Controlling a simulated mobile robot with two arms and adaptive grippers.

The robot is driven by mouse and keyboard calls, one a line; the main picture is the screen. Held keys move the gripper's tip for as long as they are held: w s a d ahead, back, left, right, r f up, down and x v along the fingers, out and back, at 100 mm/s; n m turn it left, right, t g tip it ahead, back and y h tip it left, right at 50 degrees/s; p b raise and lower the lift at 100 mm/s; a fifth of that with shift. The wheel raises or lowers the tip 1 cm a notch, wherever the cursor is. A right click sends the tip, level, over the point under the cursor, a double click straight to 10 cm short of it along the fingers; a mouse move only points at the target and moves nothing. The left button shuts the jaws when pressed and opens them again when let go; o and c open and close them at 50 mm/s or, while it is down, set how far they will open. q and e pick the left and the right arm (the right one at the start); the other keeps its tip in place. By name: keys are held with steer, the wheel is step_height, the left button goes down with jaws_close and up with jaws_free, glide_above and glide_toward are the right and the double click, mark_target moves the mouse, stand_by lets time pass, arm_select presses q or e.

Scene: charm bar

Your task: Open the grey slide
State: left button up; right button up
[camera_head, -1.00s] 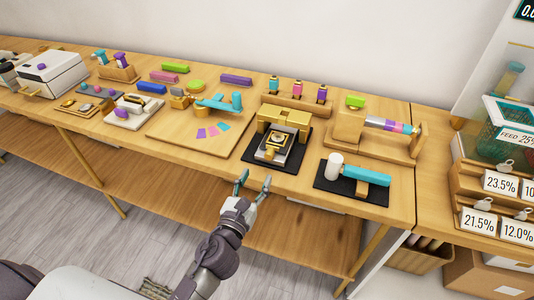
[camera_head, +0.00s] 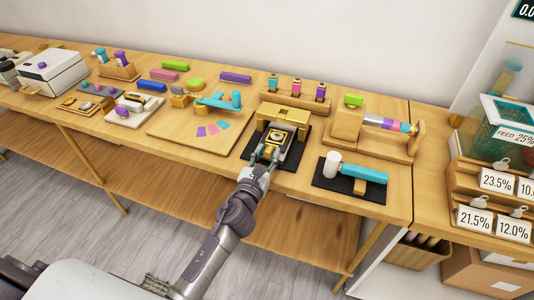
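The gold press (camera_head: 288,116) stands on a black mat (camera_head: 301,154) near the table's front edge. Its grey slide (camera_head: 288,158) lies low at the front of the press, with a gold square die (camera_head: 276,138) on it. My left gripper (camera_head: 266,153) is at the slide's front end, its two fingers apart with a gap between them. The fingers and wrist cover part of the slide's front. I cannot tell whether the fingers touch it. My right gripper is not in view.
Right of the press, a white-and-turquoise tool (camera_head: 357,173) lies on another black mat. A wooden stand with a striped roller (camera_head: 385,123) is behind it. Left is a wooden board (camera_head: 183,131) with coloured chips.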

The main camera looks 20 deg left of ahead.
arm_select(q)
jaws_close()
steer(key=shift+s, duration=1.2)
steer(key=shift+o, duration=2.2)
jaws_free()
steer(key=shift+w, duration=0.1)
steer(key=s, duration=1.2)
steer(key=shift+a+r, duration=0.15)
steer(key=shift+a, duration=0.1)
